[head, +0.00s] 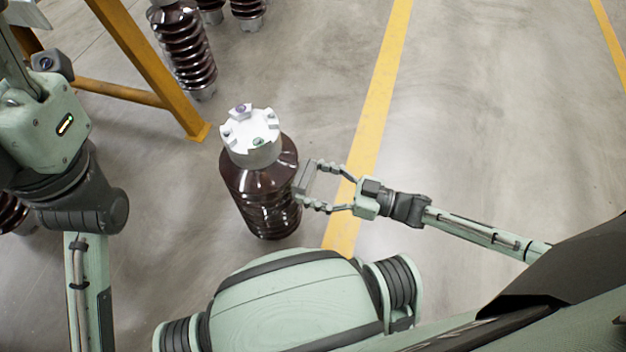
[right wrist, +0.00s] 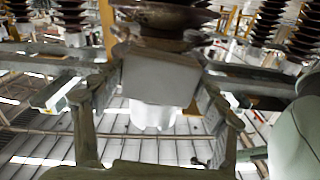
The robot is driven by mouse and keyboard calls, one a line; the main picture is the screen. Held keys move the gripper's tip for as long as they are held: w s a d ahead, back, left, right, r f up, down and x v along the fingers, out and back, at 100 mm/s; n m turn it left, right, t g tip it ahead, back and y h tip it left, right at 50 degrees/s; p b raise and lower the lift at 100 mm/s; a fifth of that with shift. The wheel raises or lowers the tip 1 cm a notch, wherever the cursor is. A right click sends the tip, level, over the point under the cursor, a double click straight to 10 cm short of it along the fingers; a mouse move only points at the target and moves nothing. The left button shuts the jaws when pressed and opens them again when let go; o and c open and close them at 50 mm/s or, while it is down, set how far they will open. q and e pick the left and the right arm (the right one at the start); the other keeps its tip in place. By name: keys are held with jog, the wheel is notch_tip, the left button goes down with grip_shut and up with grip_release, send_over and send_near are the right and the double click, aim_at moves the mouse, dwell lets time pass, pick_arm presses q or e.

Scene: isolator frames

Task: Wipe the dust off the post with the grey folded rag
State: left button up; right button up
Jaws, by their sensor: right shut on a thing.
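The post (head: 260,190) is a glossy dark brown ribbed insulator with a white metal cap (head: 256,150). It stands upright on the floor in the middle of the head view. My right gripper (head: 311,186) is just right of its upper body, shut on the grey folded rag (head: 304,178). In the right wrist view the rag (right wrist: 160,78) is a pale grey block between the fingers, close in front of the post (right wrist: 165,18), which appears upside down. I cannot tell whether the rag touches the post. No dust patch is clear. My left gripper is out of view.
A yellow steel frame (head: 140,55) stands at the upper left, its foot near the post. Several more brown insulators (head: 184,48) stand behind it. The concrete floor right of the post is clear, with a painted yellow line (head: 385,80).

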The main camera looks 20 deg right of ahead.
aim_at(296, 171)
notch_tip(296, 171, up, 3)
jog(key=shift+w+a+r+p, duration=0.1)
jog(key=shift+r+p, duration=0.1)
jog(key=shift+p, duration=1)
notch_tip(296, 171, down, 8)
jog(key=b, duration=0.6)
jog(key=shift+r, duration=0.2)
jog(key=shift+r+p, duration=0.55)
jog(key=shift+r, duration=0.15)
notch_tip(296, 171, up, 6)
jog(key=p, duration=0.6)
jog(key=shift+f+b, duration=3.4)
jog(key=shift+f, duration=0.35)
notch_tip(296, 171, down, 3)
jog(key=b, duration=0.3)
jog(key=shift+f, duration=0.15)
jog(key=shift+r+p, duration=1.95)
jog(key=shift+r, duration=0.05)
